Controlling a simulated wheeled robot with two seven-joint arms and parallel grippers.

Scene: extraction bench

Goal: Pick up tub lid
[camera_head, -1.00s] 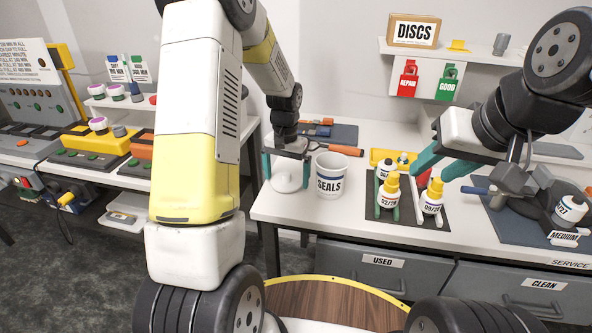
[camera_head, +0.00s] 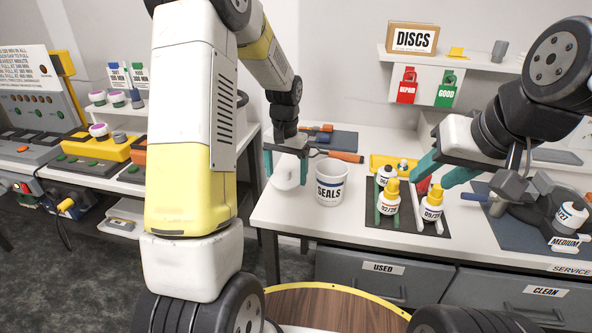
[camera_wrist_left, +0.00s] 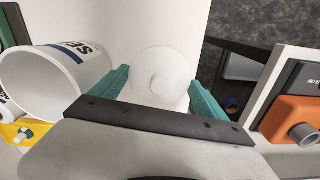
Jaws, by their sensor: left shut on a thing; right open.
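The tub lid (camera_head: 284,180) is a white round disc with a small central knob. My left gripper (camera_head: 287,168) is shut on it, its teal fingers at opposite edges, at the bench's left front part. The left wrist view also shows the lid (camera_wrist_left: 160,62) between the fingers. It appears slightly above the bench; the exact gap is hard to tell. The open white tub (camera_head: 331,187) marked SEALS stands upright just right of the lid. My right gripper (camera_head: 443,169) is open and empty, near the yellow-capped bottles.
Several white bottles (camera_head: 431,208) stand on a dark mat right of the tub. An orange-handled tool (camera_head: 346,157) lies behind the tub. A second bench (camera_head: 112,175) with devices stands left, across a gap. The bench front left of the tub is clear.

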